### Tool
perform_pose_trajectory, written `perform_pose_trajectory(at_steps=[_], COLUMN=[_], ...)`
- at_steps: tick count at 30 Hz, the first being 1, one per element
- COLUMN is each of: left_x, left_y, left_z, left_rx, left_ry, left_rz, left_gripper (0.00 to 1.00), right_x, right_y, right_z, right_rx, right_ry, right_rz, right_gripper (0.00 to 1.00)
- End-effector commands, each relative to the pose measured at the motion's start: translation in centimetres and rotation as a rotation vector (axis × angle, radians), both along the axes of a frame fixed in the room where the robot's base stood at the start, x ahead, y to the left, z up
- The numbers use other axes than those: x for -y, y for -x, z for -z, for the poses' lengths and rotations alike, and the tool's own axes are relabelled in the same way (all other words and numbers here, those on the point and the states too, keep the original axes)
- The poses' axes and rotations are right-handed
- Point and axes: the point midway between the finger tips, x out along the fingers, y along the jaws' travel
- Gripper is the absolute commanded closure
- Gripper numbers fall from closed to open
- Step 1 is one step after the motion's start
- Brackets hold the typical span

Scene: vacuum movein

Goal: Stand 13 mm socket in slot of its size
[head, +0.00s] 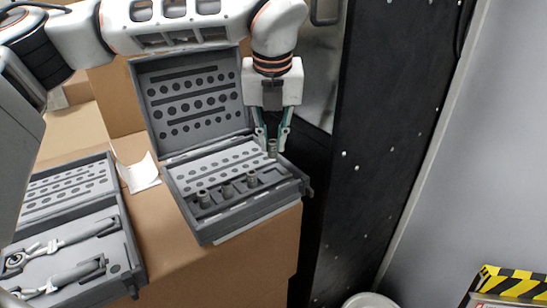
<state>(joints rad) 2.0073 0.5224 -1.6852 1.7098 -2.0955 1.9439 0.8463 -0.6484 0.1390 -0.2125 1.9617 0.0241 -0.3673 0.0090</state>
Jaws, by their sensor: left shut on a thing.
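My left gripper (272,137) comes down over the right part of an open grey socket case (222,231). It is shut on a small grey metal socket (272,149), held upright between the fingertips. The socket's lower end is at or just above the case tray; I cannot tell whether it touches. Several other sockets stand in the front row of slots, among them a left one (204,199), a middle one (227,189) and a right one (252,179). Size markings are too small to read. My right gripper is not in view.
The case lid (195,97) stands open behind the tray. The case rests on a cardboard box (250,262). A second open case (125,243) with ratchet tools lies at left. A black panel (375,130) rises close on the right.

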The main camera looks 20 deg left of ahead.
Motion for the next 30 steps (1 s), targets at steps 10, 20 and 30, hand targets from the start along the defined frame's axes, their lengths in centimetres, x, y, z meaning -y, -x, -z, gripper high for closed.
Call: perform_pose_trajectory(at_steps=[10,20,30], left_x=[-0.1,0.2,0.2], left_y=[0.1,-0.3,-0.3], left_z=[2.7,5.5,5.9], left_rx=[-0.002,0.003,0.000], left_ry=[0.001,0.002,0.001], left_rz=[-0.001,-0.001,-0.002], left_gripper=[1.00,1.00,0.78], right_x=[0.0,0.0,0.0], right_y=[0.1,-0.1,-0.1], right_z=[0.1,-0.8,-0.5], right_rx=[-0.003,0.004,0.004], right_ry=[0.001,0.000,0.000], right_rz=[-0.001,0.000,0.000], right_gripper=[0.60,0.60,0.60])
